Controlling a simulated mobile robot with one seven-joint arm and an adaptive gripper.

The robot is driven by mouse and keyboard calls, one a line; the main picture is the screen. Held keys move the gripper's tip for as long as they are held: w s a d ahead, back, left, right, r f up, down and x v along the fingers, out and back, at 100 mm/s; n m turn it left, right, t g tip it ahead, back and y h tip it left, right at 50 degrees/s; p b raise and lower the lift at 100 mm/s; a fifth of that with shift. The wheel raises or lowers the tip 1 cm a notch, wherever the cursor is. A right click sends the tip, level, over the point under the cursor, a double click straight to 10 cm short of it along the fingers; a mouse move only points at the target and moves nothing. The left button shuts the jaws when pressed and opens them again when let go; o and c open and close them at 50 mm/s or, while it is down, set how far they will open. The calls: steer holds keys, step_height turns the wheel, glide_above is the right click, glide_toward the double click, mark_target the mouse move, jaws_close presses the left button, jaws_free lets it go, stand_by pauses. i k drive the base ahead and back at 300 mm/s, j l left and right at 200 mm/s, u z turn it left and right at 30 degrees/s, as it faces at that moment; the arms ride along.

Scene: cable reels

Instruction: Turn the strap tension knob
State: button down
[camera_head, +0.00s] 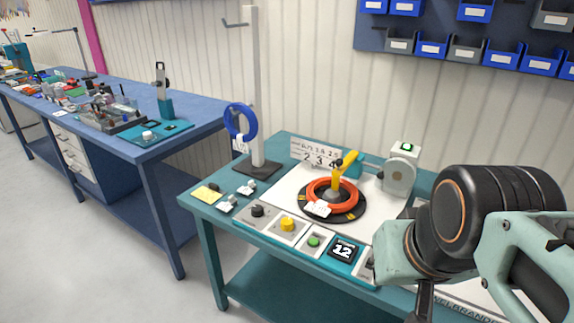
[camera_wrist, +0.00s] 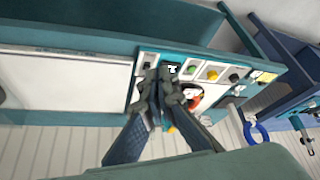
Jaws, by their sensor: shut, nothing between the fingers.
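A row of controls runs along the front of the teal bench. I cannot read which knob is for strap tension. In the wrist view the yellow knob (camera_wrist: 212,75) and black knob (camera_wrist: 234,77) lie right of my gripper (camera_wrist: 163,78). My gripper is shut and empty, over the panel near the display, its height above it unclear. A dark round control (camera_wrist: 147,66) shows just left of the fingertips.
An orange cable coil (camera_head: 333,196) lies on a black turntable with a yellow arm above it. A white post (camera_head: 253,90) holds a blue ring (camera_head: 240,121) at the back left. A grey device (camera_head: 398,177) stands behind. A blue bench (camera_head: 150,150) is at the left.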

mark_target(257, 210)
steer(key=i+j, duration=0.1)
steer(key=j, duration=0.25)
steer(key=i+j, duration=0.1)
steer(key=j, duration=0.25)
steer(key=i+j+u, duration=0.15)
steer(key=i+j, duration=0.3)
steer(key=k+u, duration=0.1)
steer(key=k, duration=0.45)
steer(key=i+z, duration=0.1)
steer(key=i, duration=0.45)
